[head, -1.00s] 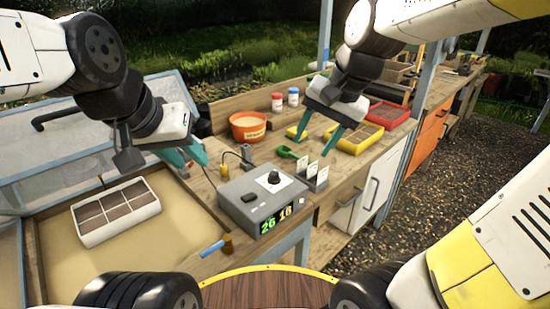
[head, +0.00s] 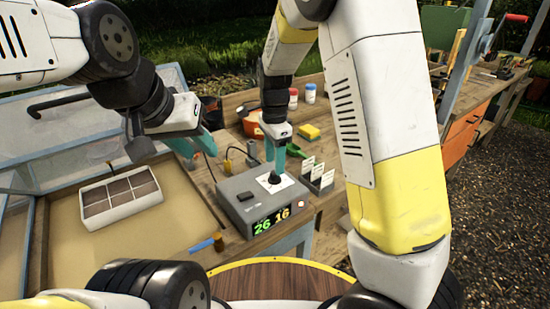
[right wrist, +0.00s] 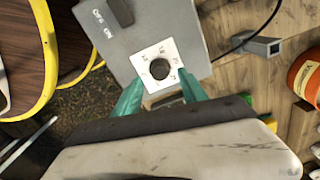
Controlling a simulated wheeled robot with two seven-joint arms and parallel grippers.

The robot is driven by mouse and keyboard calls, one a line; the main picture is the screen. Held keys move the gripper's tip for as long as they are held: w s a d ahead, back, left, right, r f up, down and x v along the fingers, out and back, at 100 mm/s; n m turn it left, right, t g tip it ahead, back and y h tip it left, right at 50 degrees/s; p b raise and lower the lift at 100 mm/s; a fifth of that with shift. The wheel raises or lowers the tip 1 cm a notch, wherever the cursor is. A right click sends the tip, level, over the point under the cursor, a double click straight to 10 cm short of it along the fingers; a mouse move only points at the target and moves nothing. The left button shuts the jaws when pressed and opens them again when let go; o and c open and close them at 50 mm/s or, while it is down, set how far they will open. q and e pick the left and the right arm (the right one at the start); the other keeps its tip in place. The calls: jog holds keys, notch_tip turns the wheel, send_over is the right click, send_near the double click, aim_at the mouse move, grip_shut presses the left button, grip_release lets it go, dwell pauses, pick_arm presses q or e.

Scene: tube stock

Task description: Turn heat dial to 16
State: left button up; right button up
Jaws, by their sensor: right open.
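The grey control box (head: 262,203) stands on the bench with a black heat dial (head: 274,178) on a white plate on its top. Its front display (head: 271,220) reads a green 26 and a yellow 16. My right gripper (head: 275,163) is open, pointing down over the dial. In the right wrist view the dial (right wrist: 160,69) shows between and slightly beyond the open teal fingers (right wrist: 160,92); contact cannot be told. My left gripper (head: 194,147) hangs empty above the bench, left of the box, its teal fingers apart.
A seed tray (head: 121,197) lies in the sandy cold frame at left. Small label cards (head: 317,175) stand right of the box, near a green scoop (head: 296,151) and a yellow sponge (head: 309,131). An orange pot (head: 253,123) is behind, partly hidden by my right arm.

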aim_at(275, 177)
jog(key=shift+f, duration=1.8)
jog(key=shift+c, duration=0.2)
grip_shut()
